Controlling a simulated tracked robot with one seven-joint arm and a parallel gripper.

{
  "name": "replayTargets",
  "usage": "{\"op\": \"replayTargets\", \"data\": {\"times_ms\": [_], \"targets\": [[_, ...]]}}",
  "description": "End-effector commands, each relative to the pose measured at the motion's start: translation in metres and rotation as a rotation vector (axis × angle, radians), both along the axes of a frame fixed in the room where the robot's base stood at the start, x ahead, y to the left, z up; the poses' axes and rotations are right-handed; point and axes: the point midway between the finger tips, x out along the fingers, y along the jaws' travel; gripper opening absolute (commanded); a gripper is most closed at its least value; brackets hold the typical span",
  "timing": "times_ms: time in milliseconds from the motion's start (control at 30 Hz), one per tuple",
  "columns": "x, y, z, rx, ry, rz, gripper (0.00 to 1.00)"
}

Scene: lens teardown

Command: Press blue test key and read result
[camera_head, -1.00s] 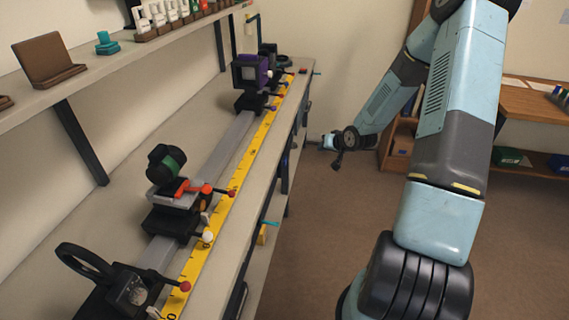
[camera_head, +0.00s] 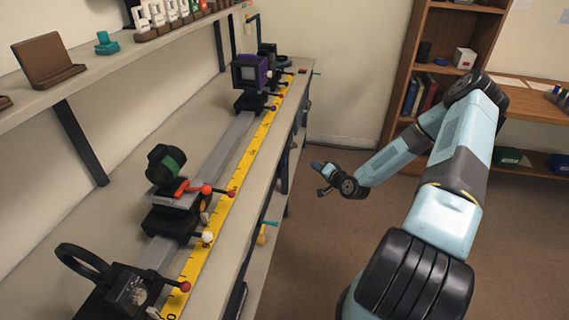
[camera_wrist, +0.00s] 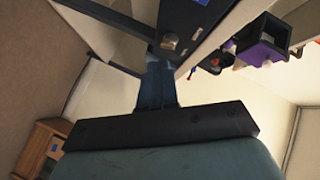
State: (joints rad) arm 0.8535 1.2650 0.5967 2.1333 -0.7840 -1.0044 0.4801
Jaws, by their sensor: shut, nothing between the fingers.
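I cannot make out a blue test key or a readout in either view. My gripper (camera_head: 316,166) hangs in free air to the right of the bench's front edge in the head view. Its blue fingers (camera_wrist: 157,84) look shut and empty in the wrist view. The long bench (camera_head: 122,195) carries a grey rail (camera_head: 222,143) with optical mounts. The purple-framed block (camera_head: 249,72) stands on the rail toward the far end, and it also shows in the wrist view (camera_wrist: 262,47), upper right. My gripper touches nothing.
A mount with a green-banded black cylinder (camera_head: 166,165) and a black ring holder (camera_head: 84,259) stand nearer. Coloured knobs stick out along the yellow scale (camera_head: 236,181). A shelf (camera_head: 83,81) hangs above. A bookcase (camera_head: 409,68) stands behind my arm. The floor (camera_head: 310,250) right of the bench is open.

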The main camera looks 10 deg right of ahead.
Motion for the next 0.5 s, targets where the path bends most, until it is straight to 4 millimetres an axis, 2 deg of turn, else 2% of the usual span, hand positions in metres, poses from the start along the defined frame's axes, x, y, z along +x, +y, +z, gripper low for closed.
{"op": "replayTargets", "data": {"times_ms": [267,500], "targets": [[0.001,0.002,0.0,-0.001,0.001,0.001,0.0],[0.007,0.018,0.0,-0.002,0.0,0.004,0.0]]}}
